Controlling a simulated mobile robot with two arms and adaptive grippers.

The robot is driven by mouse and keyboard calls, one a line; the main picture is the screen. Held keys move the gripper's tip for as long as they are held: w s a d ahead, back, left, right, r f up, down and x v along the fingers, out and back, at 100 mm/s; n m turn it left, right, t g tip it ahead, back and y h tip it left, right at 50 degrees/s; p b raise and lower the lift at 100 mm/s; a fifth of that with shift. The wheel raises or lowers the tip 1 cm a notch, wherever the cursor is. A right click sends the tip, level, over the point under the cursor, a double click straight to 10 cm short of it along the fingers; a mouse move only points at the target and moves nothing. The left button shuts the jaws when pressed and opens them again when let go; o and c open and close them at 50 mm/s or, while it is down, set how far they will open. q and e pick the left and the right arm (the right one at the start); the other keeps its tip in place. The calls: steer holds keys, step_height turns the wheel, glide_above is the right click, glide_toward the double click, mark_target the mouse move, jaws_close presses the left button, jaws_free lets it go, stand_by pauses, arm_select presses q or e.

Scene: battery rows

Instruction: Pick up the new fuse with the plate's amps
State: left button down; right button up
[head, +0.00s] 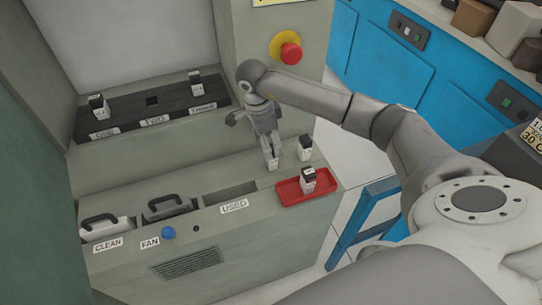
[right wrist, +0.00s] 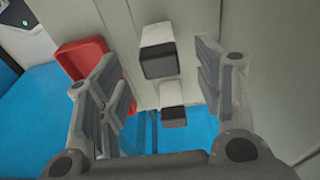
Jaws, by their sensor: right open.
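My right gripper (head: 268,148) points down over the ledge beside the red tray; it is open in the right wrist view (right wrist: 163,88). A white fuse with a dark end (right wrist: 157,48) shows between the fingers, apart from both. A second, similar fuse (right wrist: 172,106) shows below it in that view. In the head view, one fuse (head: 304,148) stands behind the red tray, and a pale block (head: 272,162) is at the fingertips, partly hidden. Another fuse (head: 308,181) stands in the tray. Fuse ratings are unreadable. My left gripper is out of view.
The red tray (head: 288,198) sits at the ledge's right end. A black strip (head: 124,113) holds fuses at ONE (head: 98,106) and THREE (head: 195,83); TWO is empty. The USED slot (head: 232,195) is left of the tray. A red button (head: 290,53) is behind my arm.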

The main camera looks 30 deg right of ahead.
mark_target(272, 165)
steer(key=f, duration=0.1)
steer(key=d+f, duration=0.1)
steer(key=f, duration=0.1)
steer(key=shift+s+f, duration=0.15)
steer(key=shift+f, duration=0.15)
steer(key=c, duration=1.1)
steer(key=shift+r, duration=0.1)
